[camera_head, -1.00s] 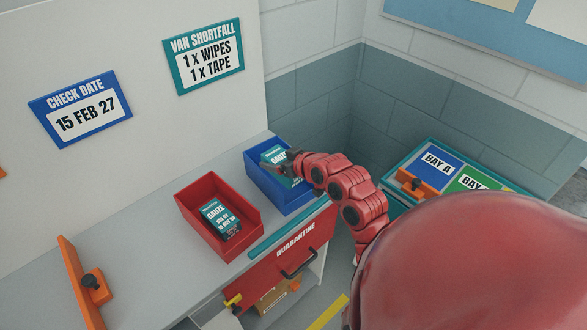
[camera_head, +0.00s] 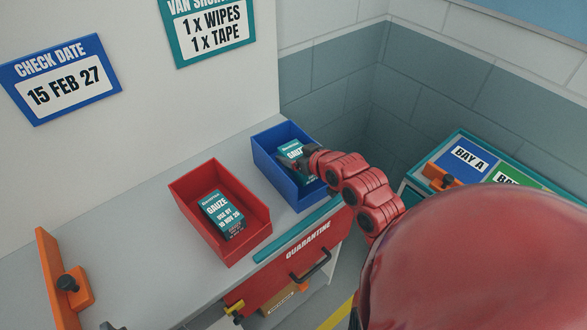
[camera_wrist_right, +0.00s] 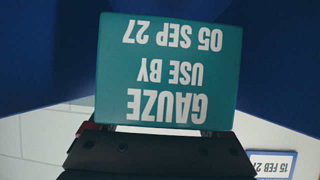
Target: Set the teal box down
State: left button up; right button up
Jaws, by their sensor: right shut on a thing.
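The teal box (camera_head: 291,150) is a gauze pack inside the blue bin (camera_head: 273,175). My right gripper (camera_head: 305,162) is shut on it and reaches into the bin from the right. In the right wrist view the teal box (camera_wrist_right: 170,72) fills the middle, its label upside down: GAUZE, USE BY 05 SEP 27. The dark gripper body (camera_wrist_right: 160,140) is just below it, and blue walls (camera_wrist_right: 50,55) stand at both sides. I cannot tell if the box touches the bin's floor.
A red bin (camera_head: 250,248) left of the blue one holds another teal gauze box (camera_head: 221,215). Both stand on a grey counter (camera_head: 150,250) above a red QUARANTINE drawer (camera_head: 290,268). An orange bracket (camera_head: 60,280) is at left. A bay case (camera_head: 470,165) stands right.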

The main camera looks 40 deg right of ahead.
jog(key=shift+s+f, duration=0.15)
jog(key=shift+f, duration=0.55)
notch_tip(320, 180, down, 4)
jog(key=shift+r+p, duration=0.15)
jog(key=shift+p, duration=0.45)
jog(key=shift+f, duration=0.25)
jog(key=o, duration=1.1)
jog(key=shift+f, duration=0.1)
jog(key=shift+c, duration=0.2)
jog(key=shift+o, duration=1.4)
